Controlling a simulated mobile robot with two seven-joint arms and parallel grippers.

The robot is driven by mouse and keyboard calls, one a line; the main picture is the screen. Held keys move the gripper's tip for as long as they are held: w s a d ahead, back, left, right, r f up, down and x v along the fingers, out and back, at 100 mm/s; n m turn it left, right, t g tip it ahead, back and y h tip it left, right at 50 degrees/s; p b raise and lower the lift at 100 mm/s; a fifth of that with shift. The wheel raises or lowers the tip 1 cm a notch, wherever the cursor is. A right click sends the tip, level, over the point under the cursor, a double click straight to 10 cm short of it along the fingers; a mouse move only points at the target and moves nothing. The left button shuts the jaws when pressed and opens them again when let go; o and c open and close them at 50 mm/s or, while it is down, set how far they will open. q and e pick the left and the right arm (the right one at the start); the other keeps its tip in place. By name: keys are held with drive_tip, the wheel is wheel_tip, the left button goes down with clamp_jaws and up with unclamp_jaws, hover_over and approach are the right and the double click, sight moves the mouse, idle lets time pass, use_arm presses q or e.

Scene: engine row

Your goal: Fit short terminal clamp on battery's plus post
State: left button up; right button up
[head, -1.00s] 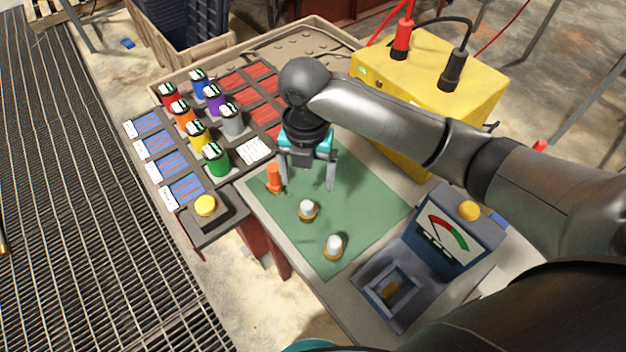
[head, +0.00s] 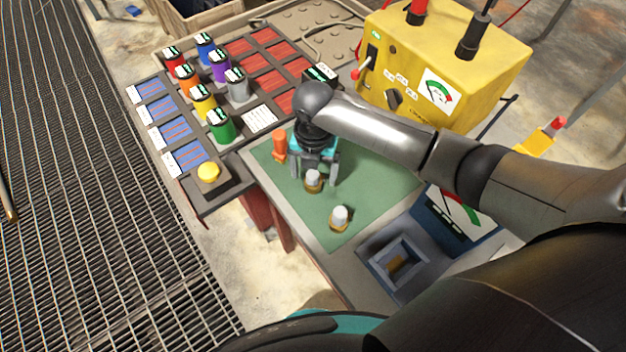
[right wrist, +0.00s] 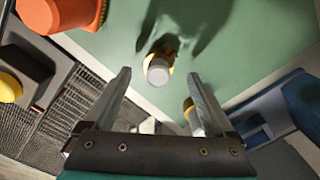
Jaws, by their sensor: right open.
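My right gripper (head: 315,176) is open and points down over the green mat (head: 383,178). A small white-topped piece with a brass-coloured base (head: 313,179) stands at its fingertips. In the right wrist view this piece (right wrist: 158,70) shows in the gap between the two fingers, not gripped. A second, similar piece (head: 340,217) stands nearer the front of the mat; it is partly behind a finger in the right wrist view. An orange cylinder (head: 280,145) stands at the mat's left. I cannot tell which piece is the short clamp, nor make out a battery's plus post. My left gripper is not in view.
Several coloured cans (head: 221,127) stand in a tray on the left, by a yellow button (head: 208,172). A yellow box (head: 440,62) with a dial stands at the back right. A blue-grey square holder (head: 397,260) and gauge stand at the front right.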

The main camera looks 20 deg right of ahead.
sight(313, 174)
drive_tip(key=shift+w+f+b, duration=0.2)
drive_tip(key=shift+f+b, duration=0.1)
drive_tip(key=shift+f, duration=1.45)
clamp_jaws()
